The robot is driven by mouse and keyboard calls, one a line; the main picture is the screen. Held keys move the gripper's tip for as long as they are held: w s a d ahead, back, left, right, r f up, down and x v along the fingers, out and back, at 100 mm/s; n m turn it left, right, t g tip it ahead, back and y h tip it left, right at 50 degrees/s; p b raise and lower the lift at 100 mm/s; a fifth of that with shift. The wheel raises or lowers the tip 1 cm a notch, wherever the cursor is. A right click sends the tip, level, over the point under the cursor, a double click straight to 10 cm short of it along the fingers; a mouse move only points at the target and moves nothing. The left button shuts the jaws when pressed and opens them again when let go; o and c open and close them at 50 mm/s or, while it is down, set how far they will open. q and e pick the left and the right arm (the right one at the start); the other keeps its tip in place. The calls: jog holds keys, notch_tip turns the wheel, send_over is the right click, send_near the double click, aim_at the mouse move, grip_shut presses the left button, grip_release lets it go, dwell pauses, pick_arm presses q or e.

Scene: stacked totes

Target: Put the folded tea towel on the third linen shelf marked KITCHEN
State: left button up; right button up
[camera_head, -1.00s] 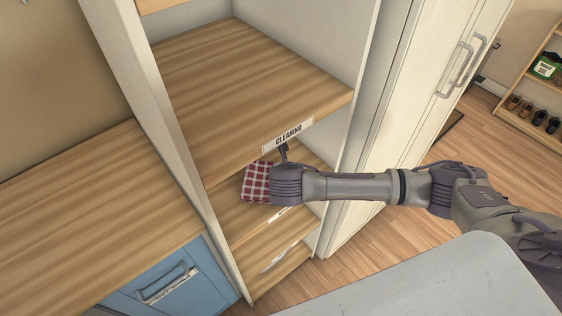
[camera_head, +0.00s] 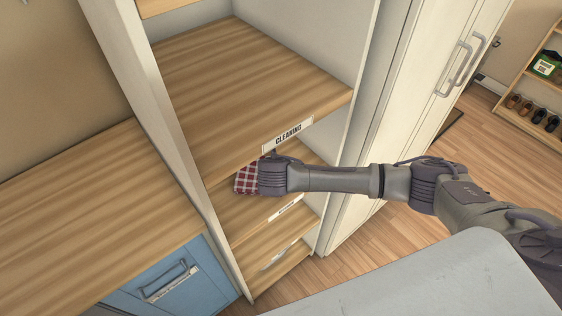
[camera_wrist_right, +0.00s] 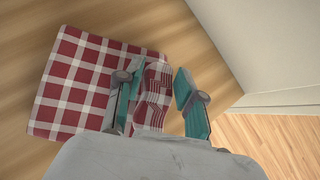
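The folded tea towel (camera_head: 247,179), red and white check, is just under the front edge of the shelf labelled CLEANING (camera_head: 288,134), above a lower shelf (camera_head: 250,217). In the head view my wrist hides the fingers. The lower shelf's label (camera_head: 286,207) is too small to read. My left gripper is not in view.
The opening is bounded by a white upright (camera_head: 165,130) on the left and a side panel (camera_head: 352,130) on the right. Another labelled shelf (camera_head: 275,262) lies below. The CLEANING shelf is bare. A counter with a blue drawer (camera_head: 165,283) stands left.

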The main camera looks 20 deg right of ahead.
jog(key=shift+v, duration=3.8)
